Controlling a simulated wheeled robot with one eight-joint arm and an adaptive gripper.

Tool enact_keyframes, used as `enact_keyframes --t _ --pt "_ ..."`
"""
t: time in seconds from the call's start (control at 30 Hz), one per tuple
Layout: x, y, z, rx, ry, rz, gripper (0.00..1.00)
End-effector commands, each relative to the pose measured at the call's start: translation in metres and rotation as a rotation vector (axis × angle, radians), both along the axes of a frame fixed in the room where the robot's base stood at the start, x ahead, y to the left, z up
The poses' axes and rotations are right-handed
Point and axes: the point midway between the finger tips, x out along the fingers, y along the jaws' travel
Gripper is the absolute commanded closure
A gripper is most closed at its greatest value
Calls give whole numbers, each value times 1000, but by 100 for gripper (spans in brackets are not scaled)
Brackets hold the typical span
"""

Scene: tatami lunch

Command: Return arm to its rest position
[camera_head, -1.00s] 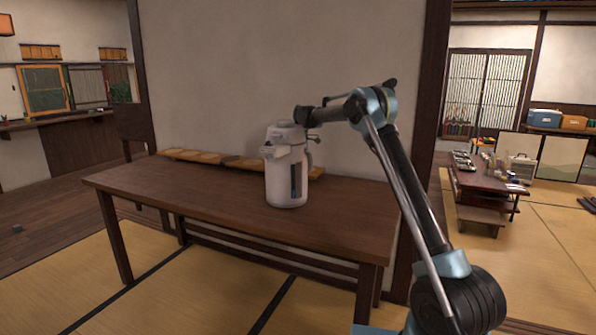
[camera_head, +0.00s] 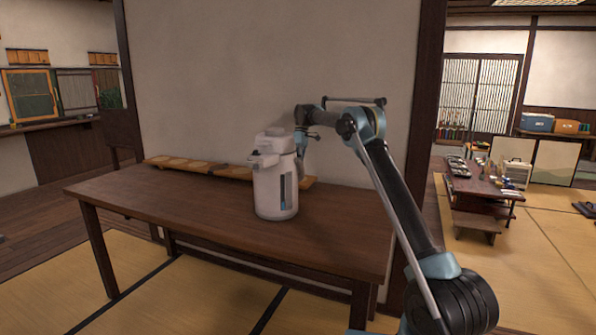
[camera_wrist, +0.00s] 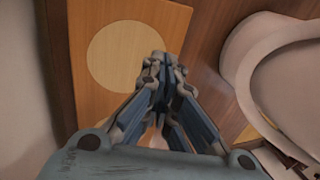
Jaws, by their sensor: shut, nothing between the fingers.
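My arm reaches over the dark wooden table (camera_head: 150,200), its forearm bent down at the wrist. My gripper (camera_wrist: 160,68) is shut and empty in the wrist view, pointing down over a wooden board with a pale round inlay (camera_wrist: 125,45). In the head view the gripper is partly hidden behind the white air pot (camera_head: 275,190), which stands upright on the table. The pot's pale rounded body (camera_wrist: 262,50) is also at the right of the wrist view, beside the gripper. I cannot tell whether the fingertips touch the board.
The long board (camera_head: 175,163) lies along the table's back edge against a plain wall (camera_head: 260,70). At the right, a low table (camera_head: 485,187) holds several small items. Tatami floor (camera_head: 545,250) is open there. The table's left part is clear.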

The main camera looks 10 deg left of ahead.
Motion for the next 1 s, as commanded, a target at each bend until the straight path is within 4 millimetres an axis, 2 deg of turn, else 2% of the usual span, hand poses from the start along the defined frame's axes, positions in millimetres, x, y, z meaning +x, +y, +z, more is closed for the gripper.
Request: enact_keyframes --t 0.2,0.63,0.77,1.0 --pt "9 -12 2 0 0 -9 100" --pt "13 -26 6 -1 -3 -27 100" --pt "8 -43 22 -8 -14 -64 100" --pt "-13 -92 63 -25 -47 -172 100"
